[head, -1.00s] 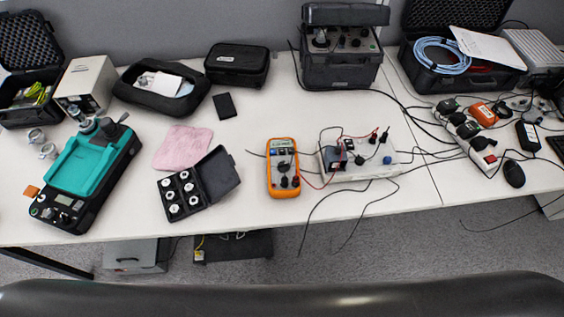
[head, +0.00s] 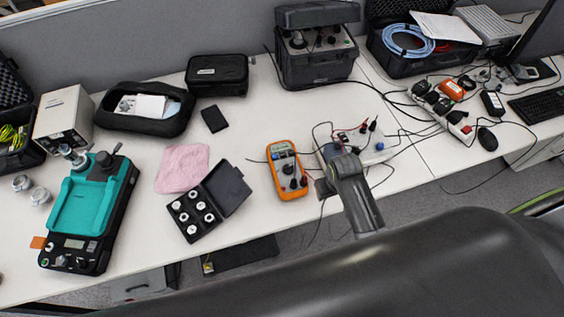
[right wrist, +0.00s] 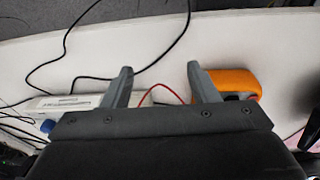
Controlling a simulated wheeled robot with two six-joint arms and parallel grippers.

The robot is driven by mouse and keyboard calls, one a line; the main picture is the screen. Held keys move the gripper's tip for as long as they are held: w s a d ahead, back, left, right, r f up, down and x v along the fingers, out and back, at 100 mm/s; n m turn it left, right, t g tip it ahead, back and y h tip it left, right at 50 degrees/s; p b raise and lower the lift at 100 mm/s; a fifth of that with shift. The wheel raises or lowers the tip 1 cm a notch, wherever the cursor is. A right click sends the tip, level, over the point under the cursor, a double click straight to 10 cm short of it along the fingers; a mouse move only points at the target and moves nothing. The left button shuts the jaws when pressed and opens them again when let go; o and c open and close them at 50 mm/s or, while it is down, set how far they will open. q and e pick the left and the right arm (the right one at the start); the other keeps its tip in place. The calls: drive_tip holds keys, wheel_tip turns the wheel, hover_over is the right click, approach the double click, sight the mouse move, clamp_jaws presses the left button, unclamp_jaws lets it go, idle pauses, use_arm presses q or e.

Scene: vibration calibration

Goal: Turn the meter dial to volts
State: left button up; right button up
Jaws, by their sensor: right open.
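The orange meter (head: 287,170) lies face up on the white table in the head view, with a grey face and a dark round dial (head: 288,169) at its middle. A red lead runs from it to the right. My right gripper (head: 325,188) is just right of the meter, near the table's front edge. My left gripper is not in view.
A white board with wires and plugs (head: 378,155) stands right of the meter, partly behind my right arm. An open black case of round weights (head: 232,186) and a pink cloth (head: 183,167) lie to its left. Loose cables cross the table near the board.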

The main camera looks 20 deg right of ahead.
drive_tip(key=w+a+r+n, duration=0.1)
drive_tip(key=w+a+r, duration=0.4)
drive_tip(key=w+r, duration=0.3)
wheel_tip(320, 180, up, 9)
drive_tip(key=n+g+p, duration=0.1)
drive_tip(key=g, duration=0.1)
hover_over(288, 167)
drive_tip(key=shift+y, duration=0.3)
wheel_tip(288, 167, down, 15)
drive_tip(key=shift+f+b, duration=0.2)
drive_tip(key=shift+b, duration=0.25)
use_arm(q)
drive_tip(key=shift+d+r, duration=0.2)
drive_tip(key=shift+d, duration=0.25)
use_arm(e)
drive_tip(key=shift+f, duration=0.9)
drive_tip(key=shift+c, duration=0.2)
drive_tip(key=c, duration=0.9)
drive_tip(key=shift+c, duration=0.2)
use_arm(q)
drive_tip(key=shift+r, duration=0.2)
